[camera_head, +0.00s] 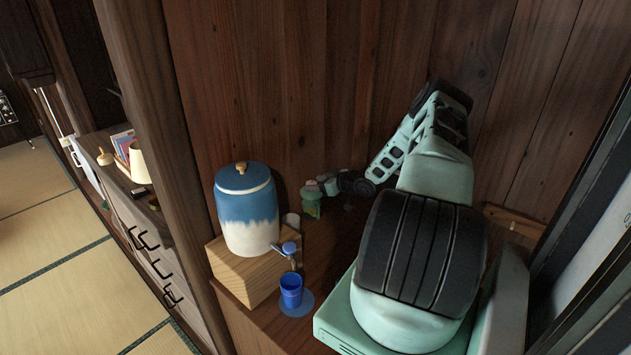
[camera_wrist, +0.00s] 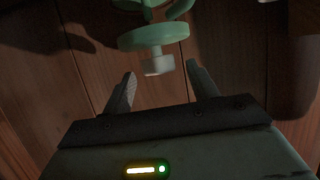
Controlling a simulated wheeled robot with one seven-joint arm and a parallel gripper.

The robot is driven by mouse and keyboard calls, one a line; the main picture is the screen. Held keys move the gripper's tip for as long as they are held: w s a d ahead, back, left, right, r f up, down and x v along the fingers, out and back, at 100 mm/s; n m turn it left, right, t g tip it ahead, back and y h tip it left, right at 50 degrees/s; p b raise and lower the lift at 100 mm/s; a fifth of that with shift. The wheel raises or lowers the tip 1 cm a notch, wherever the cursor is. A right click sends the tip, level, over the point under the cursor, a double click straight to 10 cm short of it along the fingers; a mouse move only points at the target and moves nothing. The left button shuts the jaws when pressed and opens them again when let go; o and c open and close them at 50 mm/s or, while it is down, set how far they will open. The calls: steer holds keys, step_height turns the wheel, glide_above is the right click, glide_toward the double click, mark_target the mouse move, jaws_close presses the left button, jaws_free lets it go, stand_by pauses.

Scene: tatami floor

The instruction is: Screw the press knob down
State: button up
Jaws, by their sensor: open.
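The press (camera_head: 312,208) is a small green device on the wooden surface near the wall, left of my arm in the head view. In the wrist view its green round plate (camera_wrist: 153,38) shows at the top, with a pale blocky knob (camera_wrist: 158,64) on a short stem. My gripper (camera_wrist: 161,86) is open, one finger on each side of the knob's line. The knob lies just beyond the fingertips, and no contact shows. In the head view my gripper (camera_head: 326,184) is small and dark beside the press, and its fingers are hard to make out.
A blue and white lidded jar (camera_head: 248,222) stands on a wooden block (camera_head: 244,268) left of the press. A blue cup (camera_head: 291,290) stands on a blue saucer (camera_head: 303,306) under a tap (camera_head: 288,250). The plank wall (camera_head: 300,90) is close behind.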

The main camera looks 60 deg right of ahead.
steer(key=shift+w+f, duration=0.2)
steer(key=shift+w, duration=0.25)
steer(key=c, duration=1)
